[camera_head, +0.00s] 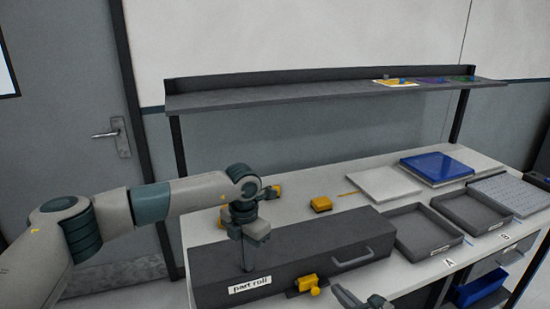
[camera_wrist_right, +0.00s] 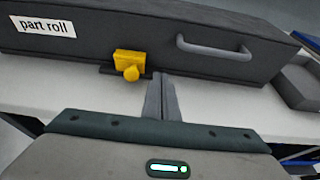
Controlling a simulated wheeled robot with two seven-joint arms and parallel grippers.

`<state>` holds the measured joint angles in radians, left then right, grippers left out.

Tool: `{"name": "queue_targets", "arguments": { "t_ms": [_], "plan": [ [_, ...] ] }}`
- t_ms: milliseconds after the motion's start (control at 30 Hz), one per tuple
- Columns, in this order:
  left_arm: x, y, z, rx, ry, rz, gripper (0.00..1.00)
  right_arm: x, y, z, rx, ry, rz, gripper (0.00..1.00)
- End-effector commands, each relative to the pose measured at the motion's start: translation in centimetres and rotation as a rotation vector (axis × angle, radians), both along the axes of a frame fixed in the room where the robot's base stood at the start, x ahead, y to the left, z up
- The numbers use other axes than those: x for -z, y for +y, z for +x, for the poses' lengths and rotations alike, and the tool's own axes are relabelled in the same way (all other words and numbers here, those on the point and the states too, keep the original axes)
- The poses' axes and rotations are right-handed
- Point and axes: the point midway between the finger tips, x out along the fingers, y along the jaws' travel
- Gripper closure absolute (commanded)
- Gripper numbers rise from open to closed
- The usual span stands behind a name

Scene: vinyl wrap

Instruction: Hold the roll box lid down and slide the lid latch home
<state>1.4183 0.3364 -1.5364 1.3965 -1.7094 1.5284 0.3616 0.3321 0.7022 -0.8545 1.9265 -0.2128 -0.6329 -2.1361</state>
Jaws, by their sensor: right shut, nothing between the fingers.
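The long dark roll box (camera_head: 330,235), labelled "part roll", lies on the bench with its lid down. It fills the top of the right wrist view (camera_wrist_right: 95,35). A yellow latch with a knob (camera_head: 308,283) sits on a dark strip at the box's front; it also shows in the right wrist view (camera_wrist_right: 130,63). My left gripper (camera_head: 247,268) points down onto the lid with its fingers together, apparently touching it. My right gripper (camera_wrist_right: 161,78) is shut and empty, just right of the latch, with a small gap visible. Its fingertips show in the head view (camera_head: 338,290).
A grey handle (camera_head: 352,258) sticks out of the box front, right of the latch. Yellow blocks (camera_head: 320,204) lie behind the box. A shelf (camera_head: 300,90) spans above the bench.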

Motion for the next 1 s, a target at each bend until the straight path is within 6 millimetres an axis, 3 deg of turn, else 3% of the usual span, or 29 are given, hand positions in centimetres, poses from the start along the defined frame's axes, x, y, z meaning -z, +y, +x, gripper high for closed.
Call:
{"name": "queue_targets", "arguments": {
  "t_ms": [233,667,1000],
  "plan": [
    [0.4,0.2,-0.2,-0.001,0.006,0.005,1.0,-0.8,-1.0,-1.0,-0.001,-0.001,0.0,1.0],
    [0.3,0.2,-0.2,-0.001,0.006,0.005,1.0,-0.9,-1.2,-1.2,-0.001,0.0,0.0,1.0],
    [-1.7,0.1,-0.1,0.0,0.002,0.003,1.0,-1.4,-1.2,-1.1,-0.001,0.0,0.0,1.0]
  ]
}}
